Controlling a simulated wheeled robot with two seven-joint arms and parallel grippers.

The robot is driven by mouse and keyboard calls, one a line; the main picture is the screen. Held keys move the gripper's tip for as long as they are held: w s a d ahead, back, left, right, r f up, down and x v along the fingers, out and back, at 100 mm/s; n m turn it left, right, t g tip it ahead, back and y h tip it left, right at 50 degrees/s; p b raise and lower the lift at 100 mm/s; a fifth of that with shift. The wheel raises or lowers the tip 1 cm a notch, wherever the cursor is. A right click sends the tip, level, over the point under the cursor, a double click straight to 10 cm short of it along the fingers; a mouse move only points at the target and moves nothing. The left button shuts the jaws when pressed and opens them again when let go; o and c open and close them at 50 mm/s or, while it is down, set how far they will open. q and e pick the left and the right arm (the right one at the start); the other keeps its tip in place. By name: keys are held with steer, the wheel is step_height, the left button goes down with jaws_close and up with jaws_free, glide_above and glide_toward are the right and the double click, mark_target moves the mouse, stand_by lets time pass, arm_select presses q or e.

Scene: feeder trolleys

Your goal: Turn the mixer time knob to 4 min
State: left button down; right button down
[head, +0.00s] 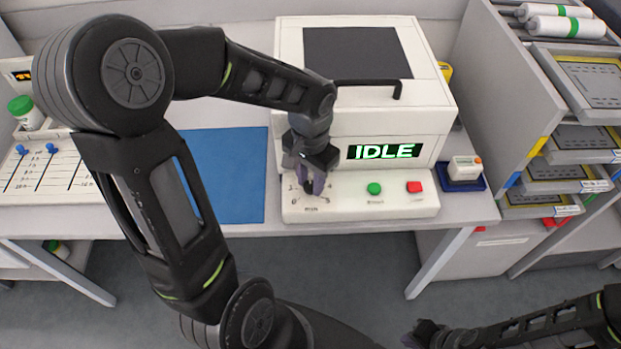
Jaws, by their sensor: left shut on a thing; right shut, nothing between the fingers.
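The mixer (435,75) is a white box with a dark window in its lid, a black handle and a display (383,152) reading IDLE in green. Its front panel (340,212) carries a time dial marked in min at the left, a green button (374,189) and a red button (414,187). My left gripper (312,185) points down at the dial and is shut on the dark time knob (309,187). The fingers hide most of the knob and part of the scale, so I cannot tell its setting. My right gripper (420,335) is shut and empty at the bottom, away from the bench.
A blue mat (222,170) lies left of the mixer. A slider panel (45,172) and a green-capped jar (24,112) are at far left. A small white device (464,168) sits right of the mixer. A rack of trays (570,140) stands at right.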

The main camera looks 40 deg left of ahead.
mark_target(311, 185)
arm_select(q)
steer(key=c, duration=1.1)
jaws_free()
steer(key=shift+o, duration=0.2)
steer(key=shift+r, duration=3.95)
